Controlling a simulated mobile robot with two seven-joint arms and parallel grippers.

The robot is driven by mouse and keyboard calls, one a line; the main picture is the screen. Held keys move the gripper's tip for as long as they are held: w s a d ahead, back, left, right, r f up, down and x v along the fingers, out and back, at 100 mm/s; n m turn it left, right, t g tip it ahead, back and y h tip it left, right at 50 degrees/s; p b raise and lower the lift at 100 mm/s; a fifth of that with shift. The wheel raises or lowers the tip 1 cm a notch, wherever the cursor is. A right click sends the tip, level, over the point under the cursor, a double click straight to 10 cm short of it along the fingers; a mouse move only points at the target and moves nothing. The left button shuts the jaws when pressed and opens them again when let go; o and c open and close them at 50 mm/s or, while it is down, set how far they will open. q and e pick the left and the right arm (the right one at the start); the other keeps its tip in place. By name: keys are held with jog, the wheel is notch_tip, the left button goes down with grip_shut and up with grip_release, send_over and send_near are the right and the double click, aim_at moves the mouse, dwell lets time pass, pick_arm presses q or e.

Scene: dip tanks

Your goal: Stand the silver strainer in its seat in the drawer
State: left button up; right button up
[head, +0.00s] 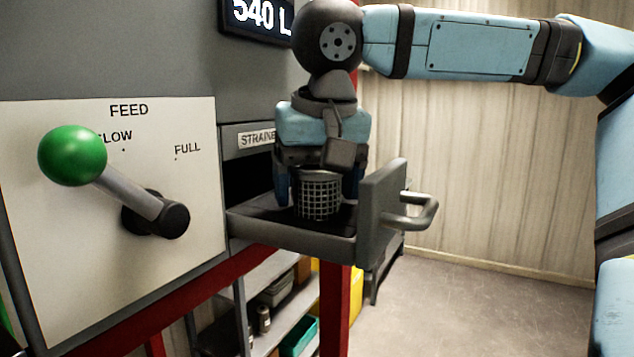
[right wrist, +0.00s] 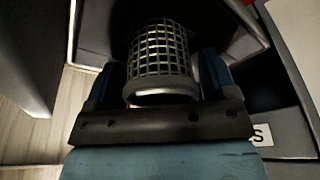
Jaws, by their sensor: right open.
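The silver strainer (head: 320,196), a mesh cylinder with a solid rim, stands upright in the open drawer (head: 300,236). In the right wrist view the strainer (right wrist: 162,55) lies between the two blue fingers. My right gripper (head: 312,192) points down over the strainer, open, with a finger on either side of it. In the right wrist view a gap shows between the right finger and the mesh, and the left finger is close to it. The seat under the strainer is hidden, so I cannot tell how it sits there. My left gripper is not in view.
The drawer front (head: 382,212) with its handle (head: 415,213) stands out to the right of the gripper. A feed lever with a green knob (head: 72,155) juts from the panel at left. A shelf with boxes is below. Floor at right is clear.

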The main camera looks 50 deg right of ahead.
jog(key=b+v, duration=0.1)
jog(key=v, duration=1.1)
jog(key=shift+s+a+r, duration=0.1)
jog(key=shift+r, duration=0.05)
